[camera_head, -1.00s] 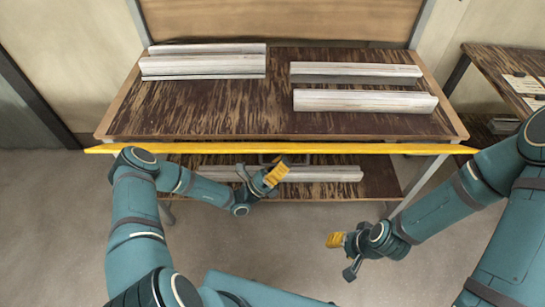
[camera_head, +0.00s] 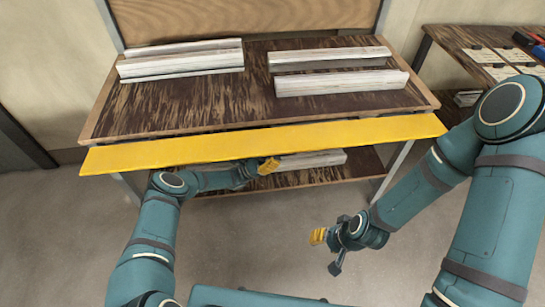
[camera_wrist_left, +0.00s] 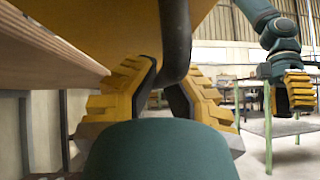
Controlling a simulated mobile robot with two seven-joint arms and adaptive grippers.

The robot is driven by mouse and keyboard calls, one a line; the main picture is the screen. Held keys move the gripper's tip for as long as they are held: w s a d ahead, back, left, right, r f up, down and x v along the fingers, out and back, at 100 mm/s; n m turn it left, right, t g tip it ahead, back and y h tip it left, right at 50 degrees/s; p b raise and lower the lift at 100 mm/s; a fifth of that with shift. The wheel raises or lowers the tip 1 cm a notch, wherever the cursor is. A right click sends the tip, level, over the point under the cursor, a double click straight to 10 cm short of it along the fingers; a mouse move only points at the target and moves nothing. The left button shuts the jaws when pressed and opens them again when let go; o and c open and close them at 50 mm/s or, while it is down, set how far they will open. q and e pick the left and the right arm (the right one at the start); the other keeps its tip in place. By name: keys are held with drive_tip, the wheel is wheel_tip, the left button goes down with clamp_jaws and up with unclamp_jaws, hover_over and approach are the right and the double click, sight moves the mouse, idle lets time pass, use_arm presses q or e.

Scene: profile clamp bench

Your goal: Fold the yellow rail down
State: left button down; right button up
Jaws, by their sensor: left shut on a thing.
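The yellow rail (camera_head: 265,141) is a long strip across the front edge of the bench. In the head view its broad face shows, sloping towards me. In the left wrist view its yellow underside (camera_wrist_left: 110,28) fills the top, with a dark handle bar (camera_wrist_left: 176,40) running down from it. My left gripper (camera_head: 268,166) is at the rail's lower edge, and its ribbed yellow fingers (camera_wrist_left: 168,95) are shut around the handle. The exact contact is partly hidden by the wrist. My right gripper (camera_head: 320,238) hangs apart from the rail, lower right, and its finger gap is unclear.
Pale profile bars lie on the bench top (camera_head: 215,105), including one at the front right (camera_head: 340,83). Another bar (camera_head: 310,160) lies on the lower shelf. A side table (camera_head: 440,50) stands at the right. The floor in front is clear.

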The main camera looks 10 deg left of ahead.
use_arm(q)
drive_tip(key=shift+w+f+m+g, duration=0.2)
drive_tip(key=shift+m+g, duration=0.7)
drive_tip(key=shift+m, duration=0.1)
drive_tip(key=c, duration=1)
unclamp_jaws()
drive_tip(key=shift+f, duration=0.1)
drive_tip(key=v, duration=0.7)
drive_tip(key=shift+a+f, duration=0.15)
drive_tip(key=shift+a, duration=0.05)
